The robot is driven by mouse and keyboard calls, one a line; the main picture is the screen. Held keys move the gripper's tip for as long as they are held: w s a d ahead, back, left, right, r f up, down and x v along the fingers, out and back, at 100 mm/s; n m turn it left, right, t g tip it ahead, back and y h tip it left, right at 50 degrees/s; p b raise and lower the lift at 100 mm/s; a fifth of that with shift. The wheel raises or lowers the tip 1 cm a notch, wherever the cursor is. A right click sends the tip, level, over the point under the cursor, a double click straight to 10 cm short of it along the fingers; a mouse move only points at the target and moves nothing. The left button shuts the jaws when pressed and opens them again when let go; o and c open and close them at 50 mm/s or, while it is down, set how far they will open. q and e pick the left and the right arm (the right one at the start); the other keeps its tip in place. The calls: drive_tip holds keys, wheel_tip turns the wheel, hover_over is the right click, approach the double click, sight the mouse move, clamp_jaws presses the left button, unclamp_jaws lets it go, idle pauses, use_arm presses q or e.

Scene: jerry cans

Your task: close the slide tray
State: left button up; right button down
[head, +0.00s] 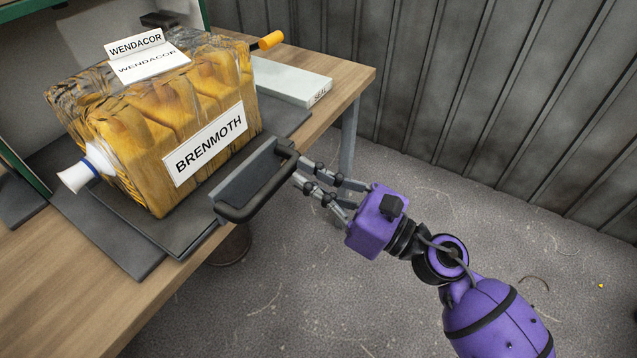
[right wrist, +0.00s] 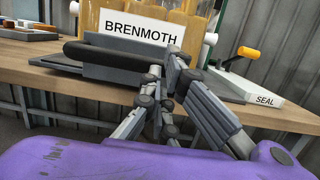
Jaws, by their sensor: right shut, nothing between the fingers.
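The slide tray (head: 190,215) is a dark grey flat tray on the wooden table, with a raised front panel and a black bar handle (head: 256,198) at the table's front edge. The handle also shows in the right wrist view (right wrist: 115,56). My left gripper is not in view.
A pale block marked SEAL (head: 292,82) lies at the table's far right end. The wooden table (head: 60,290) has bare room at the front left. Green-edged shelving (head: 205,14) stands behind the can. A grey ribbed wall (head: 480,80) is beyond open floor.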

sight(232, 146)
drive_tip(key=f+x, duration=0.1)
drive_tip(key=x, duration=0.3)
drive_tip(key=f+x, duration=0.1)
drive_tip(key=x, duration=0.4)
drive_tip(key=p+x, duration=0.1)
drive_tip(key=x, duration=0.4)
drive_tip(key=shift+w+a+f, duration=0.3)
drive_tip(key=shift+w+f, duration=0.05)
drive_tip(key=shift+f, duration=0.05)
